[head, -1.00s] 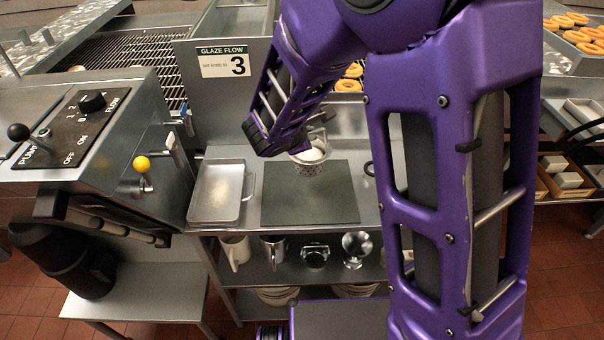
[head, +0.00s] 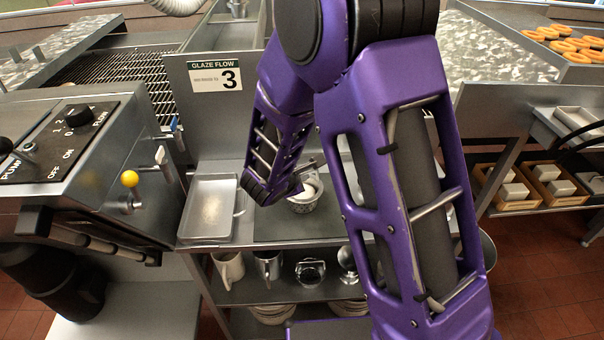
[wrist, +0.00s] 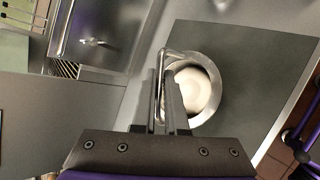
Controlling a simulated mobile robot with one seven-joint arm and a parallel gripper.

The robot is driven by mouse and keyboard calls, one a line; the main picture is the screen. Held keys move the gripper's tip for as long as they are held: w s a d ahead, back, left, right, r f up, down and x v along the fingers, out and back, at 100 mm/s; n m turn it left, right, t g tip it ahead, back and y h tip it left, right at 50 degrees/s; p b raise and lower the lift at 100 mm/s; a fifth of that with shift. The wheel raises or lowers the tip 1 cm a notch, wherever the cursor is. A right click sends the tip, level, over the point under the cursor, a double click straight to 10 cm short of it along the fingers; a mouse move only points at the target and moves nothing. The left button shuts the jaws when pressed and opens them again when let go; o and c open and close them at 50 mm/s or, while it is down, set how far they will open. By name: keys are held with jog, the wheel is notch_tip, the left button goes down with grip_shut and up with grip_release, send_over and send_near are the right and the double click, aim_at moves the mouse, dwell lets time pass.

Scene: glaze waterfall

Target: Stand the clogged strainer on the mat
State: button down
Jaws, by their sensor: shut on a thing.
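The strainer (head: 304,203) is a small metal basket with a dotted, perforated wall and white matter inside. In the wrist view its round rim (wrist: 215,72) surrounds the white fill. My gripper (wrist: 169,100) is shut on the strainer's handle, at the left side of the rim in that view. In the head view my gripper (head: 298,188) is partly hidden behind my wrist. The strainer looks upright over the back part of the dark grey mat (head: 275,230). The mat also shows in the wrist view (wrist: 265,75). I cannot tell whether the strainer's base touches it.
A shallow metal tray (head: 208,232) lies left of the mat. A yellow-knobbed lever (head: 130,179) sticks out from the machine at left. A "Glaze flow" sign (head: 215,76) stands behind. Mugs and other metalware (head: 268,262) sit on the shelf below. The mat's front is clear.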

jog(key=c, duration=0.9)
grip_release()
jog(key=shift+c, duration=0.2)
jog(key=shift+s+a+r+p, duration=0.15)
jog(key=shift+s+r+p, duration=0.05)
jog(key=shift+r+p, duration=0.15)
jog(key=v, duration=1.1)
jog(key=shift+s+p, duration=0.2)
jog(key=shift+p, duration=0.25)
